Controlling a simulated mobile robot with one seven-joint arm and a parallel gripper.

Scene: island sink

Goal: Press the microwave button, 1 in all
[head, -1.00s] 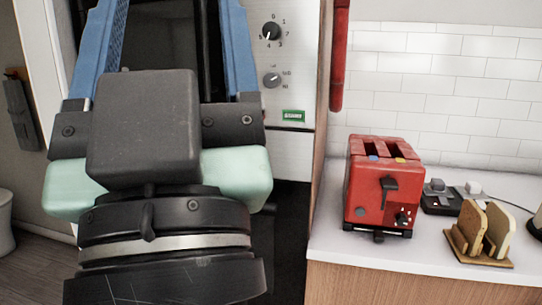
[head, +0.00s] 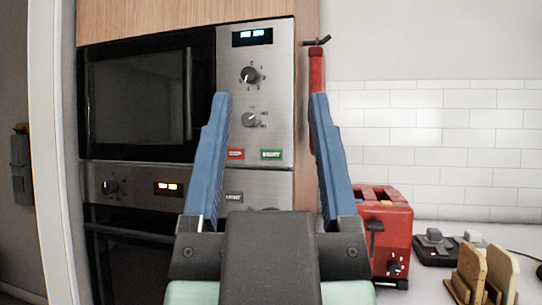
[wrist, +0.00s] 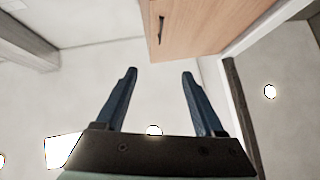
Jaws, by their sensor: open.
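The microwave (head: 140,100) is built into the cabinet at the left of the head view. Its steel control panel (head: 232,80) has a lit display, two knobs, a red button (head: 236,154) and a green button (head: 271,154). My gripper (head: 270,97) is open and empty in front of the panel. In the head view its blue fingers frame both buttons, and neither button is covered. I cannot tell the gap from the fingertips to the panel. In the wrist view my gripper (wrist: 158,72) points upward past a wooden cabinet door, with no microwave visible.
An oven (head: 130,188) with a lit display sits below the microwave. A red toaster (head: 390,235) stands on the counter at right, partly behind my right finger. Bread slices in a rack (head: 480,275) are nearer.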

